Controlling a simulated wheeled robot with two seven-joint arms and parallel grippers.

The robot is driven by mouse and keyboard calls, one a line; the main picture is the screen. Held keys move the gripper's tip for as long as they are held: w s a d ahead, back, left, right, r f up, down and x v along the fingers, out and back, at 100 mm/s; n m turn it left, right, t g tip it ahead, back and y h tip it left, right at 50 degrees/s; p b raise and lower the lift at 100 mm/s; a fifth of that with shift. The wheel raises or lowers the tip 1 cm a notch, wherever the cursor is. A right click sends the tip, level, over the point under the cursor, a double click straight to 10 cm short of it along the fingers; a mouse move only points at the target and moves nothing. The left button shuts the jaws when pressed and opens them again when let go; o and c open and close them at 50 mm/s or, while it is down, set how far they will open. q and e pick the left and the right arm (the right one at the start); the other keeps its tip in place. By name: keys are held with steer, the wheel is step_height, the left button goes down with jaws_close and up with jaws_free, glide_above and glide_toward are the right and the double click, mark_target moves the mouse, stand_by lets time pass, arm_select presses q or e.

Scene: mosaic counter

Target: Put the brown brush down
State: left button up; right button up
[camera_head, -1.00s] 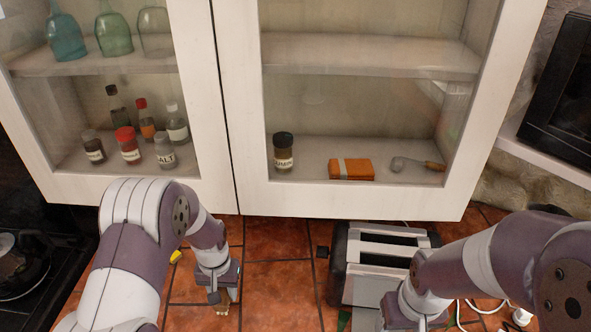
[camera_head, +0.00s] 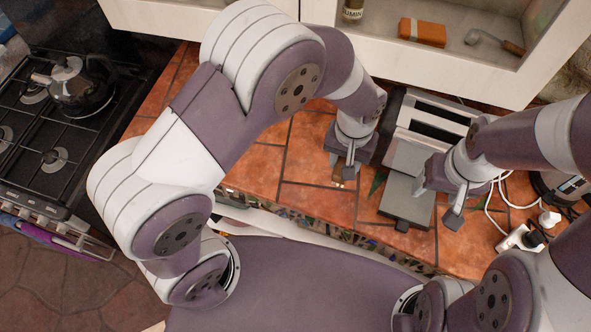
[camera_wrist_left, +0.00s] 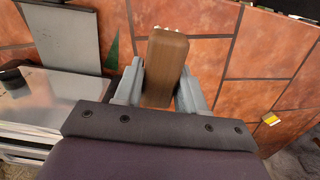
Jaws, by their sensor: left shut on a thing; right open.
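The brown brush (camera_wrist_left: 167,62) is held between the fingers of my left gripper (camera_wrist_left: 160,92) in the left wrist view, with pale bristle tips at its far end. In the head view my left gripper (camera_head: 345,168) is over the tiled counter (camera_head: 310,160), just left of the toaster, and only a small bit of the brush (camera_head: 338,187) shows under it. Whether the brush touches the counter I cannot tell. My right gripper (camera_head: 438,200) is open and empty, in front of the toaster on the right.
A toaster (camera_head: 432,122) stands behind the grippers, with a flat grey panel (camera_head: 405,205) before it. White cables and a plug (camera_head: 520,238) lie at the right. A kettle (camera_head: 78,85) is on the stove at left. Bare tiles lie left of my left gripper.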

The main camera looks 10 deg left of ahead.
arm_select(q)
steer(key=shift+s+a+n, duration=0.1)
steer(key=shift+a+n, duration=0.1)
steer(key=shift+n, duration=0.2)
steer(key=p, duration=0.4)
glide_above(297, 171)
step_height(297, 171, down, 7)
steer(key=shift+d+r, duration=0.15)
steer(key=shift+r, duration=0.05)
steer(key=f+p, duration=0.1)
steer(key=f, duration=0.3)
steer(key=shift+a+f, duration=0.2)
steer(key=shift+f, duration=0.3)
steer(key=o, duration=1.1)
